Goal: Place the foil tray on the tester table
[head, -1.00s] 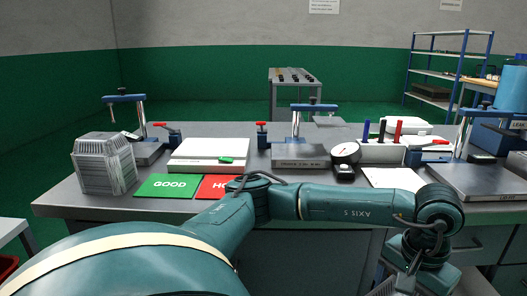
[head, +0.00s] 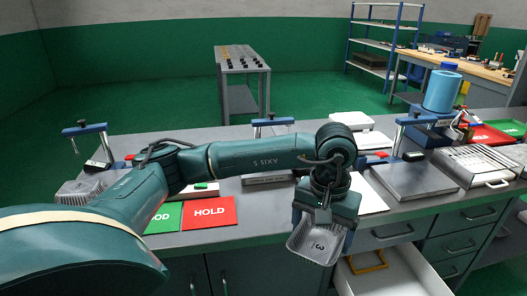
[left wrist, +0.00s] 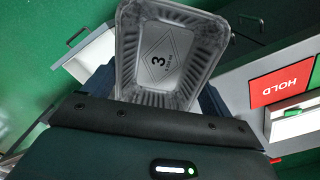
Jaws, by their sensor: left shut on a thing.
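A silver foil tray (head: 304,249), marked with a 3, hangs tilted in front of the grey bench's front edge. My left gripper (head: 323,215) is shut on its upper rim. In the left wrist view the tray (left wrist: 186,57) shows its ribbed walls and flat base beyond the gripper; the fingertips are hidden. The grey bench (head: 255,225) carries several blue clamp fixtures and flat grey plates, one plate (head: 415,180) bare at right. I cannot tell which surface is the tester table. My right gripper is not in view.
A white drawer (head: 400,275) stands open below the tray, with an orange-handled thing at its edge. A red HOLD mat (head: 209,212) and a green mat (head: 165,218) lie left. A stack of foil trays (head: 78,191) stands far left. A grey machine (head: 475,165) is at right.

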